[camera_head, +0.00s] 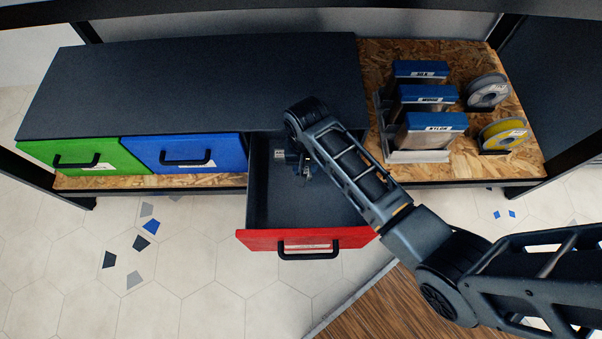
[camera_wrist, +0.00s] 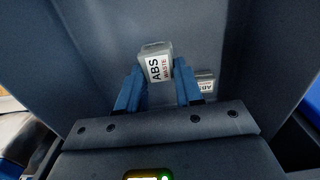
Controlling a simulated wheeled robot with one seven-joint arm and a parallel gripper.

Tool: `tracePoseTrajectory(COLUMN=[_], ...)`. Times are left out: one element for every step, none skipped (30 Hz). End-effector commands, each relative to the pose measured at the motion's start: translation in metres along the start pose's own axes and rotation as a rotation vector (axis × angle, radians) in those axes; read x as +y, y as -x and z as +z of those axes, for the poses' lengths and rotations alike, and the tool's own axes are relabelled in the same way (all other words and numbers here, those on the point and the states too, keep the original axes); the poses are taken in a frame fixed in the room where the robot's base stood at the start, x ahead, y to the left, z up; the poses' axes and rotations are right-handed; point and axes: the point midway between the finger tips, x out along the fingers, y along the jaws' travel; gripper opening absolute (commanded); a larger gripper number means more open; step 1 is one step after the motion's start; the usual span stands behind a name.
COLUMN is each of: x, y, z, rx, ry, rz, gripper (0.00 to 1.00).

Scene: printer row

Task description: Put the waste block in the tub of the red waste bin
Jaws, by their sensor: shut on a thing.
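The red waste bin (camera_head: 258,240) is pulled out like a drawer, its dark tub (camera_head: 290,208) open at the top. My gripper (camera_head: 298,165) reaches down into the back part of the tub. In the wrist view, the blue fingers of my gripper (camera_wrist: 158,88) are shut on a grey waste block (camera_wrist: 156,66) with a white label reading "ABS WASTE". A second, similar block (camera_wrist: 205,82) with an ABS label sits just right of and beyond the fingers, partly hidden by the right finger. I cannot tell whether the held block touches the tub floor.
Closed green (camera_head: 75,154) and blue (camera_head: 190,153) bins stand left of the red one, under a dark top (camera_head: 200,85). To the right, a wood board holds labelled blue-topped boxes (camera_head: 436,121) and two filament spools (camera_head: 503,133). The tub's front half is clear.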

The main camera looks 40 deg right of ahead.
Motion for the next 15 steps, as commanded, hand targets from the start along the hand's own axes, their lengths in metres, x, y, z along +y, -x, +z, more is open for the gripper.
tracePoseTrajectory(x=[0.001,0.001,0.0,0.0,0.0,0.0,0.0,0.0,0.0,0.0,0.0,0.001,0.001,0.0,0.0], y=[-0.013,-0.017,-0.02,-0.023,-0.024,-0.026,-0.027,-0.029,-0.033,-0.036,-0.041,-0.047,-0.052,-0.056,-0.06], z=[-0.001,-0.001,-0.001,-0.001,-0.001,-0.001,-0.001,-0.001,-0.001,-0.001,-0.001,-0.001,-0.001,-0.001,-0.001], rx=[0.0,-0.001,0.0,0.0,0.001,0.001,0.001,0.001,0.001,0.0,0.0,0.0,0.0,0.0,0.0], ry=[-0.001,-0.001,0.0,0.0,0.001,0.001,0.001,0.001,0.0,0.0,0.0,0.0,0.0,0.0,0.0], rz=[0.001,0.001,0.0,0.0,0.0,-0.001,-0.001,0.0,0.0,0.0,0.0,0.0,0.0,0.0,0.0], gripper=[0.07,0.07,0.07,0.07,0.07,0.07,0.07,0.07,0.07,0.07,0.07,0.07,0.07,0.07,0.07])
